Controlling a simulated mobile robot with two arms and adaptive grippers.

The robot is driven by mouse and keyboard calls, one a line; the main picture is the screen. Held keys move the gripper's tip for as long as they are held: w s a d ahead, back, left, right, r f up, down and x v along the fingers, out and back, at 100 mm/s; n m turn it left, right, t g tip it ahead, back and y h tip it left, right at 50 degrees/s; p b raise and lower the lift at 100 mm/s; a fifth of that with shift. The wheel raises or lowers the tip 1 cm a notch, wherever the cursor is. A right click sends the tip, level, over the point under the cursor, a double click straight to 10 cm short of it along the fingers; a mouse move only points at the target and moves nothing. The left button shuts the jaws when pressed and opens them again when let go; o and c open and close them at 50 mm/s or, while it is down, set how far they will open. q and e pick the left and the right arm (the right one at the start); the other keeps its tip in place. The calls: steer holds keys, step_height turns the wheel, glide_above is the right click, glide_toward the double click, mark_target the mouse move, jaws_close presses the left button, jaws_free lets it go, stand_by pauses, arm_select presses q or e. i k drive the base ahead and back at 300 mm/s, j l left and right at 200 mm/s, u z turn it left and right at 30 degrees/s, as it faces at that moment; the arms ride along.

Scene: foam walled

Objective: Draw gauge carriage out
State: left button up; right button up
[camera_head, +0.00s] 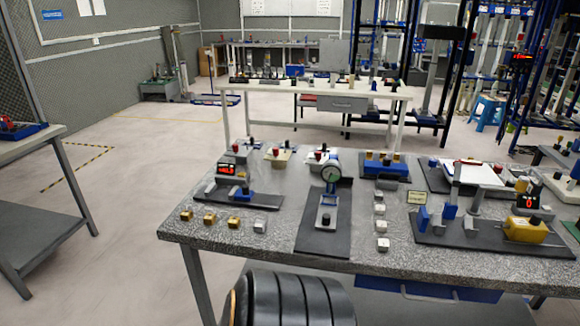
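A dial gauge (329,173) with a round face and a blue upright stands on a dark mat (322,240) in the middle of the grey speckled table. A grey and blue carriage-like block (327,212) sits at its foot, towards the front edge. To its left, a gauge with a red digital display (227,169) stands on a dark base beside a blue block (241,191). On the right, another red display (529,202) stands behind a yellow block (525,231). I cannot tell which of these has the task's gauge carriage. Neither of my grippers is in view.
The speckled table (200,256) holds brass and silver cubes (209,218) in front left and several silver blocks (382,227) right of the dial gauge. A blue fixture (386,165) stands behind. A white bench (270,88) is farther back. The floor at left is open.

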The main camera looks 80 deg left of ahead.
mark_target(327, 215)
steer(key=j+u, duration=0.1)
steer(key=u, duration=2.15)
